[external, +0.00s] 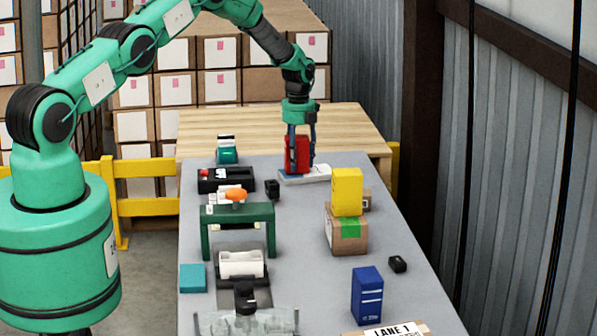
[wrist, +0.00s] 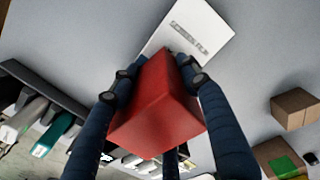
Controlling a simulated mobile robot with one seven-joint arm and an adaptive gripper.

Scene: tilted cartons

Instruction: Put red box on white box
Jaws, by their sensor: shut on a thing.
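The red box (external: 297,154) is upright between the fingers of my gripper (external: 301,145), at the far part of the grey table. My gripper is shut on it; in the wrist view the red box (wrist: 157,112) fills the space between the dark fingers (wrist: 155,80). The white box (external: 314,174) lies flat at the red box's lower end and shows to its right. In the wrist view the white box (wrist: 193,32) lies beyond the red box, with a grey printed label. The red box hides part of it. I cannot tell whether the two touch.
A yellow box (external: 347,191) stands on a brown carton (external: 345,235) to the right, nearer the camera. A blue box (external: 367,294) stands in front. A black tray (external: 225,180), small black block (external: 272,189) and green stand (external: 237,219) are left. Bare grey table (external: 300,265) lies between.

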